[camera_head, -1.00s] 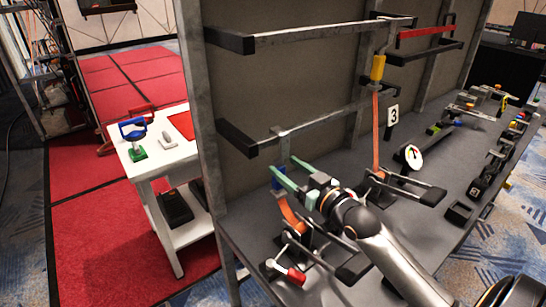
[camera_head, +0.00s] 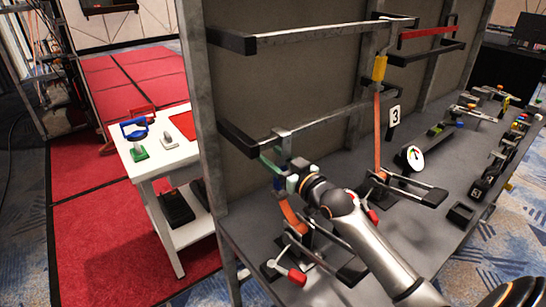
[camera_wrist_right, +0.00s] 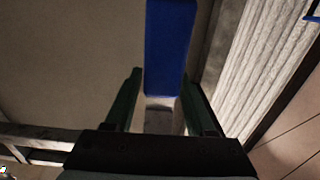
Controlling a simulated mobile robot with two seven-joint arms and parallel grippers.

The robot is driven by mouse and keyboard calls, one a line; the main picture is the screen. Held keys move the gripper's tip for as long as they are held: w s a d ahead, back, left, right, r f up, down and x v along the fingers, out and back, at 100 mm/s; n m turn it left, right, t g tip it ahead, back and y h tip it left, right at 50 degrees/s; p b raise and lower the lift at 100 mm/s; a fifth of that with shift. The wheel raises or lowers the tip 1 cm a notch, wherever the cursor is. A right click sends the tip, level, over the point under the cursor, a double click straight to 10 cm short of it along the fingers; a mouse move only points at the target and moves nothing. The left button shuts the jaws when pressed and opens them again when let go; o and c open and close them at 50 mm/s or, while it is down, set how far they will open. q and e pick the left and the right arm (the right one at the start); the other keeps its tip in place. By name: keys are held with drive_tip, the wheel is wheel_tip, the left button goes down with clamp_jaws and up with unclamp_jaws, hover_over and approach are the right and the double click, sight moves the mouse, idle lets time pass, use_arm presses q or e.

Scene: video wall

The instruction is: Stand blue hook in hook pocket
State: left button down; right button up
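The blue hook (camera_head: 279,184) hangs on the left of the panel, its grey metal top over the lower bar, with an orange strap (camera_head: 291,212) running down from its blue body. My right gripper (camera_head: 277,172) is at the hook, its green fingers apart. In the right wrist view the blue body (camera_wrist_right: 168,45) reaches in between the open fingers, with a narrow gap on its left; contact on its right is unclear. I cannot tell which thing is the hook pocket. My left gripper is not in view.
The lower bar (camera_head: 328,120) and upper bar (camera_head: 310,36) stick out from the panel. A yellow hook (camera_head: 379,68) with an orange strap hangs to the right. A red-ended lever (camera_head: 296,276) stands below on the grey bench. A white side table (camera_head: 160,157) is at left.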

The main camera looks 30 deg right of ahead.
clamp_jaws()
idle(0.3)
drive_tip(key=shift+c, duration=2)
unclamp_jaws()
clamp_jaws()
drive_tip(key=shift+r, duration=0.15)
wheel_tip(320, 180, up, 3)
drive_tip(key=p, duration=0.4)
